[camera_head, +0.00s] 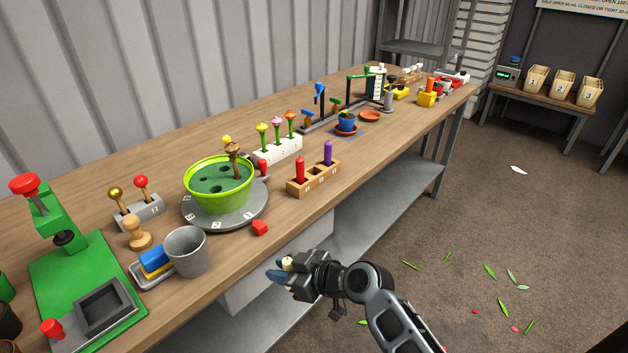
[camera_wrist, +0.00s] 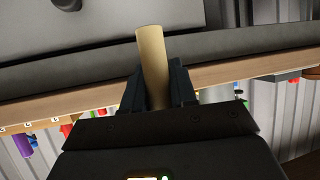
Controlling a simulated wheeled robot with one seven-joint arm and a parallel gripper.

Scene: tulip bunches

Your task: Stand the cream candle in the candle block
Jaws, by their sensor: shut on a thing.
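My gripper (camera_head: 284,272) is in front of the workbench's near edge, at lower centre in the head view. It is shut on the cream candle (camera_wrist: 152,60), which stands out between the two fingers in the wrist view. In the head view only a small pale end of the candle (camera_head: 287,263) shows. The wooden candle block (camera_head: 314,184) sits on the bench above and right of my gripper. A red candle (camera_head: 299,170) stands at its left end and a purple candle (camera_head: 327,153) at its right end. The middle hole between them looks empty.
A lime-green pot (camera_head: 219,199) on a grey turntable (camera_head: 259,217) stands left of the block. A red piece (camera_head: 260,228) lies near the bench edge. A grey cup (camera_head: 186,251) is further left. A white rack with tulips (camera_head: 278,151) stands behind the block.

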